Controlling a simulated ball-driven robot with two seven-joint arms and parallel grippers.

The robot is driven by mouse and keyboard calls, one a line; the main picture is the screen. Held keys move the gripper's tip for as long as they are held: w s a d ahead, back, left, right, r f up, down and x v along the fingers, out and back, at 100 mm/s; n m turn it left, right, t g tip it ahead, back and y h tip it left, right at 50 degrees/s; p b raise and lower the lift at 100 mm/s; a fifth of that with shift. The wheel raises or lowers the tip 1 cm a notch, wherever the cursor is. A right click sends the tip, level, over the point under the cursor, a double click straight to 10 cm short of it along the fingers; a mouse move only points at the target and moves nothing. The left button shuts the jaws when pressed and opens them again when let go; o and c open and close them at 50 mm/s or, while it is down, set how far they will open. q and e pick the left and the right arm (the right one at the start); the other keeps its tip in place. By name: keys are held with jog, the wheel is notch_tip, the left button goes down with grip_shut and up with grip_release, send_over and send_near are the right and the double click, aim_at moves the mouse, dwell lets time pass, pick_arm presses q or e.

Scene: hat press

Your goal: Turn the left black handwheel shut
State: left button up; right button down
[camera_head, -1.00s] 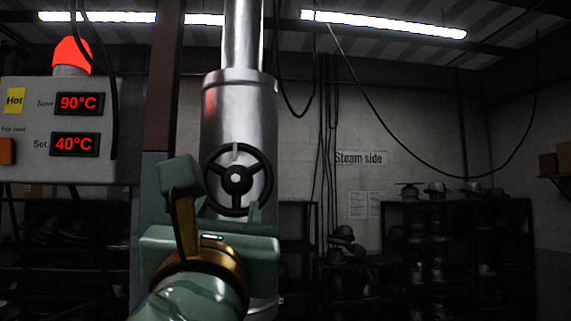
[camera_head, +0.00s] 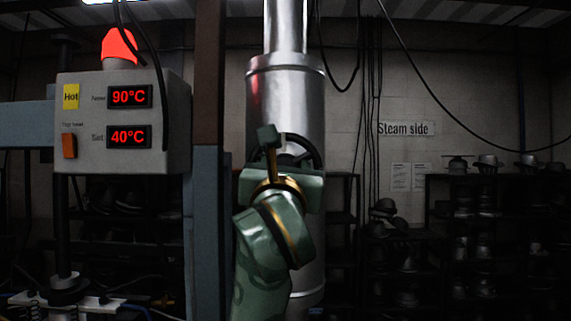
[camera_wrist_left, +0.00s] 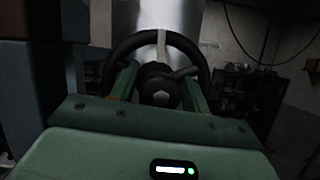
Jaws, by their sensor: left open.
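The left black handwheel (camera_head: 319,154) is mounted on the front of a vertical metal cylinder. In the head view my left gripper (camera_head: 288,165) covers all but its upper rim. In the left wrist view the handwheel (camera_wrist_left: 160,92) faces me, with its hub, part of its rim and a pale strip at the top showing. My left gripper (camera_wrist_left: 158,82) is open, its green fingers on either side of the hub, within the rim's outline. I cannot tell whether they touch the wheel. My right gripper is not in view.
The silver cylinder (camera_head: 285,100) stands behind the wheel. A grey control box (camera_head: 170,125) reading 90°C and 40°C, with a lit red lamp (camera_head: 118,45), is to the left beside a post (camera_head: 209,110). Shelves with hats (camera_head: 480,190) stand at the back right.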

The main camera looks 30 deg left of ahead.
pick_arm(q)
jog(key=c, duration=0.7)
jog(key=shift+m+h+p, duration=0.3)
jog(key=shift+m+h, duration=0.1)
jog(key=shift+m, duration=0.1)
jog(key=o, duration=0.7)
jog(key=shift+d, duration=0.1)
